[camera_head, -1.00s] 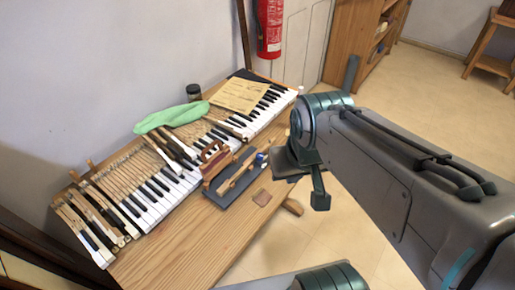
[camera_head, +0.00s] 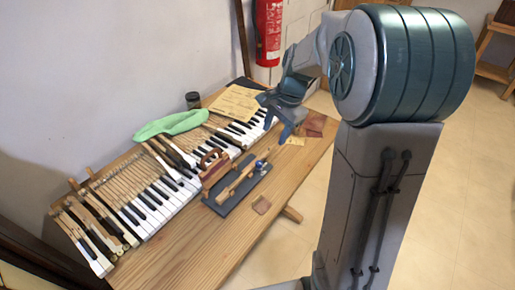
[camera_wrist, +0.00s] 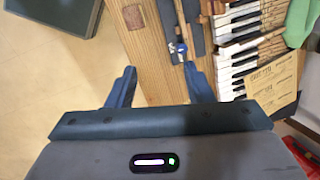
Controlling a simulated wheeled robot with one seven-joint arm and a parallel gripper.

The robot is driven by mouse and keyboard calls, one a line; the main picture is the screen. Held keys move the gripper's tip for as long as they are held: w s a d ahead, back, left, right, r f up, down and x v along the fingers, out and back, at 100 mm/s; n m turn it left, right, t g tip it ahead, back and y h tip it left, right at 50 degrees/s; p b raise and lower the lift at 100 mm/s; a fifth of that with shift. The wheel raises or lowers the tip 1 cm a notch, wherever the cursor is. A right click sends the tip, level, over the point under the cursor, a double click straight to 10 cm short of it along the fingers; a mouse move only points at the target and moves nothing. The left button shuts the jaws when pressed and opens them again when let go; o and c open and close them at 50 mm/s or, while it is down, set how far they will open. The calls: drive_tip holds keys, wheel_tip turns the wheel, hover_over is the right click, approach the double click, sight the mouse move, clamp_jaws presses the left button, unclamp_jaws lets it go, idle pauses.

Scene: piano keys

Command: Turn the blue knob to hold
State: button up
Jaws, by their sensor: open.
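The small blue knob (camera_head: 260,164) sits at the right end of a dark board (camera_head: 240,190) on the wooden table. It also shows in the wrist view (camera_wrist: 179,48), above and between my fingers, with a pale metal part beside it. My gripper (camera_head: 284,122) is above the table, to the right of and higher than the knob in the head view. In the wrist view my gripper (camera_wrist: 160,88) has its two fingers wide apart with nothing between them. The knob's markings are too small to read.
Piano keys (camera_head: 155,205) run along the wall side of the table (camera_head: 200,245). A green cloth (camera_head: 172,125), a paper sheet (camera_head: 237,102) and a dark jar (camera_head: 193,100) lie behind. A wooden-handled tool (camera_head: 212,160) is close to the board. A fire extinguisher (camera_head: 268,32) hangs beyond.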

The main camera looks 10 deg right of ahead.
sight(260, 162)
drive_tip(key=w+d+f+m+y, duration=0.2)
drive_tip(key=w+d+f+m, duration=0.2)
drive_tip(key=w+f+m, duration=0.45)
drive_tip(key=shift+n+g, duration=0.3)
drive_tip(key=shift+n, duration=0.55)
drive_tip(key=p+x, duration=0.1)
drive_tip(key=x, duration=0.9)
drive_tip(key=w+p+x, duration=0.1)
drive_tip(key=x, duration=0.4)
drive_tip(key=shift+f+p, duration=0.15)
drive_tip(key=shift+p, duration=0.2)
drive_tip(key=shift+c, duration=0.4)
drive_tip(key=shift+d, duration=0.1)
drive_tip(key=c, duration=0.9)
